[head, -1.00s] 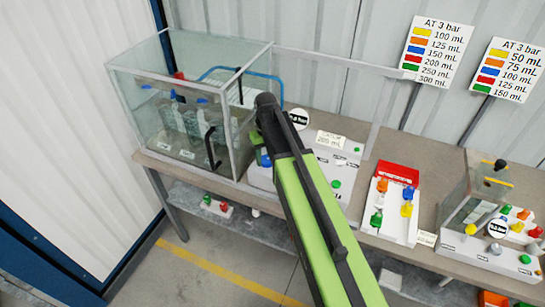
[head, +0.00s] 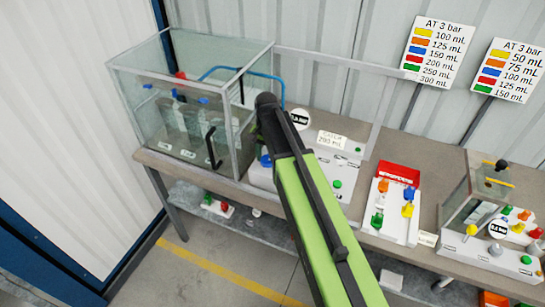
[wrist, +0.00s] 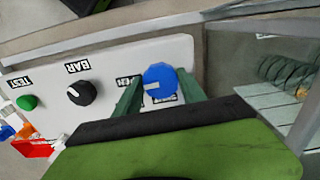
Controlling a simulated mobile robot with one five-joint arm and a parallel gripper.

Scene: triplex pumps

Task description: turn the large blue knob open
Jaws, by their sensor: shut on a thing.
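The large blue knob (wrist: 160,83) sits on a white panel (wrist: 110,60) in the wrist view. A white mark on its face points to the left. My gripper (wrist: 161,90) has its two dark green fingers on either side of the knob and is shut on it. The label beside the knob is partly covered by a finger and cannot be read. In the head view a bit of the blue knob (head: 266,160) shows at the left edge of my green arm.
A black knob (wrist: 82,92) marked BAR and a green TEST button (wrist: 27,102) lie left on the panel. A glass tank (head: 190,110) stands behind left. A red-and-white tray with small coloured knobs (head: 393,210) is to the right. A metal frame post (head: 375,125) stands close.

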